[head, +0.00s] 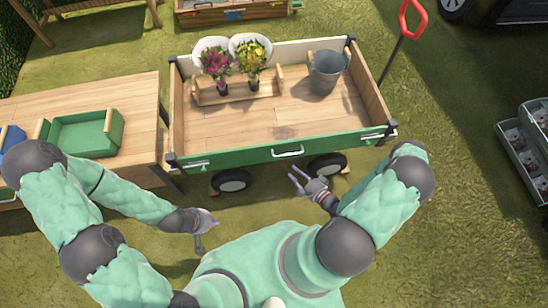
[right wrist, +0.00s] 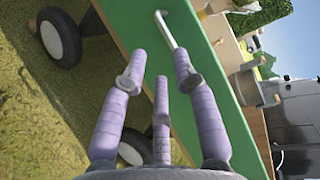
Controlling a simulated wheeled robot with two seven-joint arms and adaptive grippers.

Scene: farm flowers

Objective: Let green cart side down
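The cart (head: 270,130) stands in front of me with its green side (head: 235,157) upright and facing me. A white handle (head: 288,152) sits at the middle of that side, with a silver latch near each end, the left latch (head: 193,165) and the right latch (head: 377,135). My right gripper (head: 303,178) is open and empty, just below and right of the handle. In the right wrist view its purple fingers (right wrist: 160,75) are spread before the green side (right wrist: 135,25), near the white handle (right wrist: 165,30), apparently not gripping it. My left gripper (head: 203,235) hangs low, left of centre, away from the cart; its opening is unclear.
The cart bed holds a wooden rack (head: 237,88) with two bouquets and a metal bucket (head: 325,72). A wooden table (head: 135,95) with a green tray (head: 85,133) adjoins the cart's left. Grey crates (head: 520,150) stand at right. Grass is open before the cart.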

